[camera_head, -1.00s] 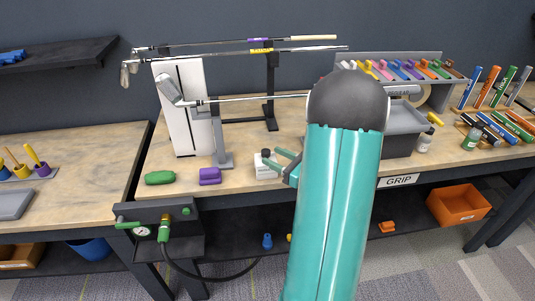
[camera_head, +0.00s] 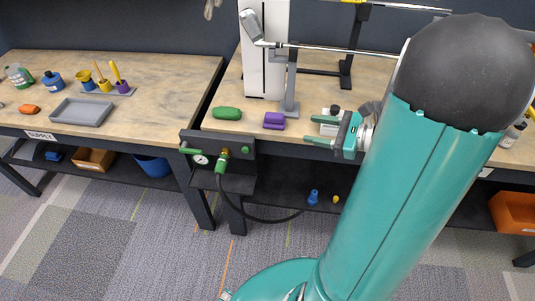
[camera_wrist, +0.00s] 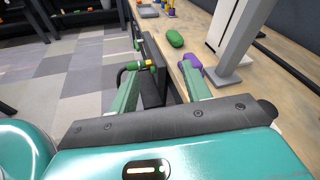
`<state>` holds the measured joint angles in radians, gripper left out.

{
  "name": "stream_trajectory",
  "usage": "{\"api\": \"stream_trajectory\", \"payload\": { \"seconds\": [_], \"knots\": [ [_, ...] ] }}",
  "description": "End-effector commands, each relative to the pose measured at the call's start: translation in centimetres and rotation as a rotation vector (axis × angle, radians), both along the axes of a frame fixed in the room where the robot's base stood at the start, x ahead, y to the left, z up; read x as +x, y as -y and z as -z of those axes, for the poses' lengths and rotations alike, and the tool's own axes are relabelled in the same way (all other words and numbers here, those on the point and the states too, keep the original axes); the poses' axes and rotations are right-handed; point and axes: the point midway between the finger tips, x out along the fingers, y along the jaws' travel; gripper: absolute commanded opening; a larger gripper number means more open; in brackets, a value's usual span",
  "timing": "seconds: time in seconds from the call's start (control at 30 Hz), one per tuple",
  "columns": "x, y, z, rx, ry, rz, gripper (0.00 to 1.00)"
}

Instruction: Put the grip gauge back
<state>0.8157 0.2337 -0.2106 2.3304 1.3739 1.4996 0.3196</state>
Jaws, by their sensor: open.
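My gripper (camera_head: 309,129) is open and empty, its two green fingers pointing left near the bench's front edge. It also shows in the wrist view (camera_wrist: 160,75), with nothing between the fingers. I cannot tell for sure which thing is the grip gauge. A small white block with a dark round top (camera_head: 329,129) stands on the bench right behind my fingers and is partly hidden by them. A purple block (camera_head: 274,121) and a green rounded piece (camera_head: 227,114) lie on the bench to the left; they also show in the wrist view (camera_wrist: 191,61) (camera_wrist: 175,38).
A club (camera_head: 330,51) lies level on a grey stand (camera_head: 290,85) above the bench. A grey tray (camera_head: 82,112) is on the left bench. The floor in front is clear.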

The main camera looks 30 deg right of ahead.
Motion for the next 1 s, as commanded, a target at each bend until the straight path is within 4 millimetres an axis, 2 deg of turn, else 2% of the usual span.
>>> {"api": "stream_trajectory", "payload": {
  "seconds": [0.03, 0.1, 0.2, 0.3, 0.4, 0.6, 0.8, 0.9, 1.0],
  "knots": [
    [0.1, -3.3, -1.0, -0.095, 0.0, -0.118, 0.48],
    [-0.5, -7.1, -1.5, -0.233, -0.004, -0.275, 0.48],
    [-2.0, -11.7, -1.9, -0.447, 0.009, -0.492, 0.48],
    [-3.8, -14.9, -2.3, -0.677, 0.045, -0.695, 0.48],
    [-5.6, -17.1, -2.6, -0.918, 0.106, -0.882, 0.48],
    [-8.1, -18.9, -4.5, -1.44, 0.296, -1.192, 0.48],
    [-8.8, -19.5, -7.5, -1.881, 0.501, -1.357, 0.48],
    [-8.8, -19.6, -8.5, -1.991, 0.552, -1.386, 0.48],
    [-8.8, -19.6, -8.7, -2.026, 0.567, -1.395, 0.48]
  ]
}}
